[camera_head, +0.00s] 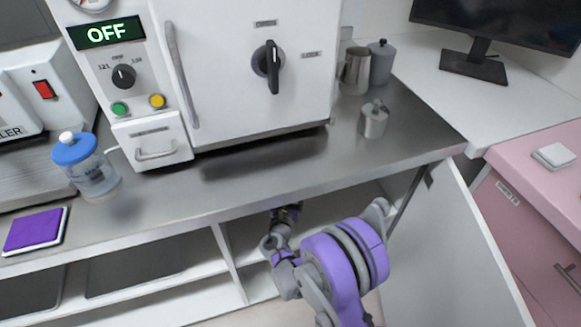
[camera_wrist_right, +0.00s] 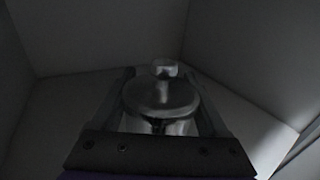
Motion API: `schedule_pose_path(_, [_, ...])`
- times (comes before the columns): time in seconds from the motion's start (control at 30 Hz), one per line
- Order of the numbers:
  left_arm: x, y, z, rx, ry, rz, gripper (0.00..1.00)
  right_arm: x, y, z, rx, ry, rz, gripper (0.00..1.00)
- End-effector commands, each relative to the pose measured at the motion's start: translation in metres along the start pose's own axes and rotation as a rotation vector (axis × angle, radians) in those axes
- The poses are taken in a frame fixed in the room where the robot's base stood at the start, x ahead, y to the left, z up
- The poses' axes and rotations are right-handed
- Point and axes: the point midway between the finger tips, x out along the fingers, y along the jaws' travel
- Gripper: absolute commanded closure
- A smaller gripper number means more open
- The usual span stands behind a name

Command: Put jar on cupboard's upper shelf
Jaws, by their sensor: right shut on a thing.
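A metal jar with a round knobbed lid (camera_wrist_right: 160,98) is between the fingers of my right gripper (camera_wrist_right: 163,105) in the right wrist view. The fingers are closed on its sides, and it looks upright. Around it are the dim pale walls of a cupboard compartment. I cannot tell whether its base touches the shelf. In the head view my right arm reaches under the counter into the open cupboard (camera_head: 222,243); the gripper and held jar are hidden there by the countertop. The cupboard door (camera_head: 455,245) stands open at the right. My left gripper is not in view.
On the steel counter (camera_head: 250,175) stand another small lidded metal jar (camera_head: 373,120), a metal pitcher (camera_head: 354,72), a grey canister (camera_head: 381,62), and a blue-lidded clear jar (camera_head: 90,168). A white sterilizer (camera_head: 225,40) stands behind. A purple pad (camera_head: 36,230) lies front left.

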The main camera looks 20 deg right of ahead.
Motion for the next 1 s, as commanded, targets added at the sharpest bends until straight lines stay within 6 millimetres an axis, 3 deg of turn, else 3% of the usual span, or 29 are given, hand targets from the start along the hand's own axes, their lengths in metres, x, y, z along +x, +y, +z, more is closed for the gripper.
schedule_pose_path(0.13, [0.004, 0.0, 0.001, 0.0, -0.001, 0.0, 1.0, 0.0, 0.0, -0.01, 0.0, 0.0, 0.0, 0.89])
schedule_pose_path(0.4, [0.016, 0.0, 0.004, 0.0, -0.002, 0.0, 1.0, 0.0, 0.0, -0.057, 0.0, 0.0, 0.0, 0.89])
schedule_pose_path(0.57, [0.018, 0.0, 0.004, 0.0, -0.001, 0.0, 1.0, 0.0, 0.0, -0.068, 0.0, 0.0, 0.0, 0.89])
schedule_pose_path(0.8, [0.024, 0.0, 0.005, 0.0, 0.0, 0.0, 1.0, 0.0, 0.0, -0.099, 0.0, -0.001, 0.0, 0.89])
schedule_pose_path(1.0, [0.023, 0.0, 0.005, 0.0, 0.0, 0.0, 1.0, 0.0, 0.0, -0.1, 0.0, 0.0, 0.0, 0.89])
